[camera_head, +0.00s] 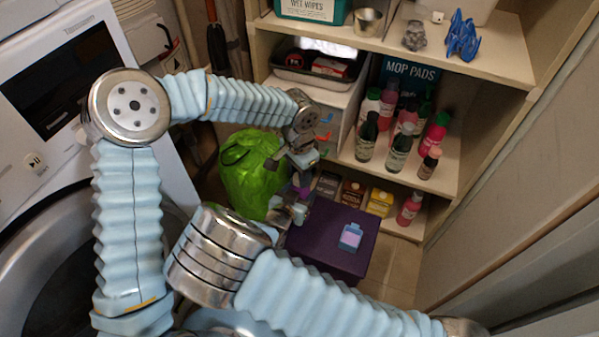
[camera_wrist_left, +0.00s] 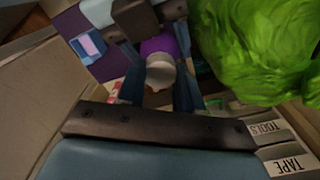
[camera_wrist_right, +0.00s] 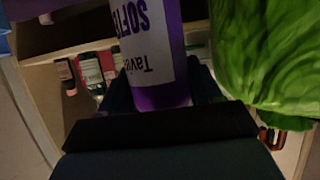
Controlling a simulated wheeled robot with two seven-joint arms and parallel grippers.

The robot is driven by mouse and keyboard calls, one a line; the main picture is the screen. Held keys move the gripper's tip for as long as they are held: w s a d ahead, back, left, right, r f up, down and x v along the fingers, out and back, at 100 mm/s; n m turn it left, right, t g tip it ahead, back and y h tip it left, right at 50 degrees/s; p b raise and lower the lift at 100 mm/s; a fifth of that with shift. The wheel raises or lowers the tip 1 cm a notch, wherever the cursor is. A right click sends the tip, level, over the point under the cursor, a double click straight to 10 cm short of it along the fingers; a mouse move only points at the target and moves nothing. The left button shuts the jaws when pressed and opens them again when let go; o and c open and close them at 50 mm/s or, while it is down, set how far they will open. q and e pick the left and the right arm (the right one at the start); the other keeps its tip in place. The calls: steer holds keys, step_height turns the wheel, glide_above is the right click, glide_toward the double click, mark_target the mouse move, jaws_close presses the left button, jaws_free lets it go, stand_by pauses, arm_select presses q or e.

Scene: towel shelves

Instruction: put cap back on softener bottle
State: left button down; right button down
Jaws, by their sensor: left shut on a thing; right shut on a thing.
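The softener bottle (camera_wrist_right: 158,70) is purple with a white label and fills the middle of the right wrist view. My right gripper (camera_wrist_right: 163,92) is shut on it; in the head view this gripper (camera_head: 298,211) is beside the green bag. A small purple part of the bottle (camera_head: 303,191) shows between the grippers. My left gripper (camera_head: 302,165) is above the right one. In the left wrist view it (camera_wrist_left: 158,88) is shut on the pale cap (camera_wrist_left: 160,72). The purple bottle (camera_wrist_left: 158,45) is right behind the cap; whether they touch is unclear.
A bright green bag (camera_head: 250,175) stands close beside both grippers. A purple stand (camera_head: 315,240) with a small lilac and blue box (camera_head: 350,236) is below. Shelves with several bottles (camera_head: 398,150) are at the right, a washing machine (camera_head: 60,90) at the left.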

arm_select(q)
steer(key=m, duration=0.3)
steer(key=shift+m, duration=0.4)
steer(key=c, duration=0.7)
jaws_free()
steer(key=shift+c, duration=0.2)
steer(key=shift+r, duration=2.3)
steer(key=shift+c, duration=0.3)
